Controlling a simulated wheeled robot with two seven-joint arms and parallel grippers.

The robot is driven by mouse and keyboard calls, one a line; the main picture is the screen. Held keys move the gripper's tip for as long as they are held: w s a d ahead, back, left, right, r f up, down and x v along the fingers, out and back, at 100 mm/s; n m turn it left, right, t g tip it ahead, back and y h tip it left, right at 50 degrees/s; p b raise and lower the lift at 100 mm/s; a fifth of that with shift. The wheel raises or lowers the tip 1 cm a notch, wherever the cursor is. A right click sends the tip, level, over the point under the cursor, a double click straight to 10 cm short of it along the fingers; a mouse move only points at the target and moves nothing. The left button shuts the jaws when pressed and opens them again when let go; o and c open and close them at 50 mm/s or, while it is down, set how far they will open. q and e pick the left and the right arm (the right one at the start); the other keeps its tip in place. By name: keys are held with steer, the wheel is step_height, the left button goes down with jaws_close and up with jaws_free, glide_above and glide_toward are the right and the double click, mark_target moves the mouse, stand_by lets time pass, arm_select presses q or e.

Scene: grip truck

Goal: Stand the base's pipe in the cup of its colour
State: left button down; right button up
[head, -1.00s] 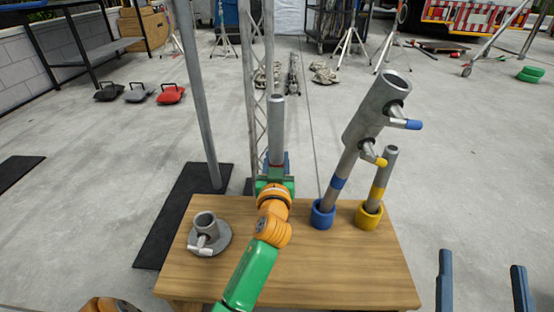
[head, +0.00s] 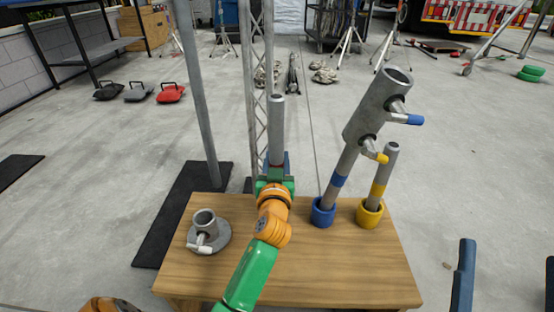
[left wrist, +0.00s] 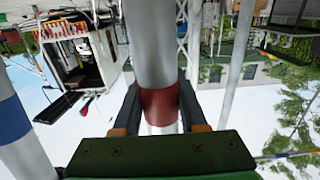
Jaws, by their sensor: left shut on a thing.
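My left gripper (head: 275,170) is shut on a grey pipe with a red band (head: 277,128), held upright over the table's back edge. In the left wrist view the red band (left wrist: 160,108) sits between the fingers. A round grey base (head: 222,238) with an upright, empty socket and a white-tipped lever stands at the table's left. A blue cup (head: 322,216) holds a blue-banded pipe (head: 335,187). A yellow cup (head: 369,216) holds a yellow-banded pipe (head: 378,189). No red cup is visible. My right gripper (head: 508,255) is open and empty at the lower right.
A wide grey tube (head: 375,105) with blue- and yellow-tipped levers sits on top of the blue-banded pipe, leaning right. The wooden table (head: 350,270) is clear at front. A dark mat (head: 180,215) and a pole stand behind its left side.

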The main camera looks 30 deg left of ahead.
steer(key=shift+s+r, duration=0.1)
steer(key=shift+r, duration=0.05)
arm_select(q)
steer(key=shift+f+b, duration=0.25)
steer(key=shift+b, duration=0.05)
arm_select(e)
steer(key=shift+f, duration=0.3)
arm_select(q)
steer(key=shift+c, duration=1.9)
jaws_free()
steer(key=p+v, duration=0.1)
steer(key=v, duration=0.6)
arm_select(e)
steer(key=w+f+g, duration=0.1)
steer(key=w+f+g+h, duration=0.1)
steer(key=f, duration=0.1)
steer(key=shift+w+f+h, duration=0.1)
steer(key=shift+w+h, duration=0.05)
steer(key=shift+h, duration=0.15)
arm_select(q)
steer(key=shift+s, duration=0.1)
